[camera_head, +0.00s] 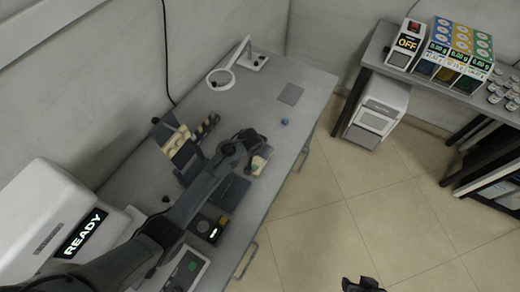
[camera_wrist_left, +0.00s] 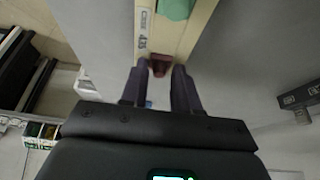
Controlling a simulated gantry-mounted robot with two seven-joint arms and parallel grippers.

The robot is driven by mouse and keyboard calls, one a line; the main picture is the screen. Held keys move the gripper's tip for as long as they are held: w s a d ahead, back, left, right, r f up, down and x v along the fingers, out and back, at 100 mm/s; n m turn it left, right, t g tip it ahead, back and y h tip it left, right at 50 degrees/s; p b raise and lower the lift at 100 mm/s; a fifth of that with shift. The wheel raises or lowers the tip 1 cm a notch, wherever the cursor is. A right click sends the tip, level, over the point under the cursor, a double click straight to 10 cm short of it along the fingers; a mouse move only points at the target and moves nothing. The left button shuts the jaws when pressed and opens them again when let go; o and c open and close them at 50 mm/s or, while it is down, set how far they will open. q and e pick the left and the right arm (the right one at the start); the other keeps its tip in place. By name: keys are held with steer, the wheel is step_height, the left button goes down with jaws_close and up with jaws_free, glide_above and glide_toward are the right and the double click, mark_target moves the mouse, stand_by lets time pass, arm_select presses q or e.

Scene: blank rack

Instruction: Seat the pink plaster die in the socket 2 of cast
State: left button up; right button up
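The pink plaster die (camera_wrist_left: 158,65) shows as a small dark reddish-pink piece between my left fingertips in the left wrist view. My left gripper (camera_wrist_left: 159,78) appears shut on it, with a finger at each side. The die is over or at the near end of the beige cast (camera_wrist_left: 143,40); I cannot tell whether it touches a socket. The cast has small dark markings and a green piece (camera_wrist_left: 175,8) on it. In the head view, the cast (camera_head: 262,158) is partly hidden by my left gripper (camera_head: 250,150). A dark part, apparently my right gripper (camera_head: 362,285), shows at the bottom edge.
A dark rack with beige pieces (camera_head: 176,140) stands left of my left arm. A ring lamp (camera_head: 220,78), grey pad (camera_head: 290,94) and small blue object (camera_head: 285,121) lie farther along the bench. A white READY machine (camera_head: 60,225) stands at lower left.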

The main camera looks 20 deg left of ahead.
arm_select(q)
steer(key=shift+s+a+f, duration=0.1)
steer(key=shift+s+f, duration=0.45)
steer(key=shift+f, duration=0.2)
steer(key=p+v, duration=0.3)
steer(key=v, duration=1)
steer(key=shift+w+r+p, duration=0.15)
steer(key=shift+w+p, duration=0.15)
steer(key=shift+w, duration=0.1)
steer(key=shift+d, duration=0.25)
